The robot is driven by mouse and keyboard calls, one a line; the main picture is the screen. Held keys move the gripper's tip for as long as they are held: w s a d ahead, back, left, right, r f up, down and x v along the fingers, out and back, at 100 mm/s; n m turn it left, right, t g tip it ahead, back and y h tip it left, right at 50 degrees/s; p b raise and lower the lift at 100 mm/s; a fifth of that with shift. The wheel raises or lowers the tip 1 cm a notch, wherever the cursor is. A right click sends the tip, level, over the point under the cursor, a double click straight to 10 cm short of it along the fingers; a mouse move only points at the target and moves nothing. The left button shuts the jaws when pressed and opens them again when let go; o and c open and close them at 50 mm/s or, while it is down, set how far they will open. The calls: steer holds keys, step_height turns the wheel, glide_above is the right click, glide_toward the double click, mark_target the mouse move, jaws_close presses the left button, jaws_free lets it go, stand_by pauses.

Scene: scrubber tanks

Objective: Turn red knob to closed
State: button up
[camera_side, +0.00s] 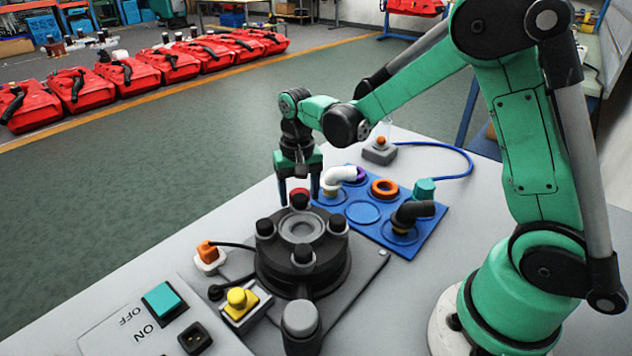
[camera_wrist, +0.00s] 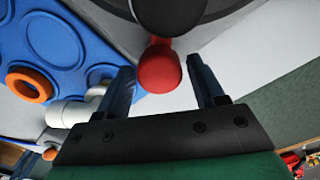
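The red knob (camera_wrist: 158,72) shows in the wrist view as a rounded red end beside a black part of the dark round fixture. In the side view only a bit of the red knob (camera_side: 299,194) shows behind the black knobs of the fixture (camera_side: 303,262). My gripper (camera_side: 298,196) points down at the far side of the fixture. In the wrist view my gripper (camera_wrist: 164,86) is open, with one blue finger on each side of the red knob. Whether the fingers touch the knob cannot be told.
A blue tray (camera_side: 432,236) beside the fixture holds a white elbow (camera_side: 339,177), an orange ring (camera_side: 384,188) and a black elbow (camera_side: 411,212). A yellow button (camera_side: 237,298), an orange plug (camera_side: 207,252) and a teal switch (camera_side: 164,302) stand at the front left.

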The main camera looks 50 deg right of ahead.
steer(key=shift+r, duration=0.15)
steer(key=shift+r, duration=2.7)
steer(key=shift+s+a+r, duration=0.1)
steer(key=shift+s+r, duration=0.1)
steer(key=shift+r, duration=0.05)
steer(key=s+r+n+t, duration=0.1)
steer(key=s+t, duration=0.1)
steer(key=s+a+r+n+t, duration=0.1)
steer(key=s+n+t, duration=0.1)
steer(key=s, duration=0.1)
steer(key=s+a+r+n+t, duration=0.1)
steer(key=s+r+n+t, duration=0.1)
steer(key=s, duration=0.1)
steer(key=shift+s+a, duration=0.1)
steer(key=shift+a, duration=0.05)
steer(key=shift+s+a+f+n+t, duration=0.1)
steer(key=shift+s+f+n+t, duration=0.05)
steer(key=shift+s+n+t, duration=0.4)
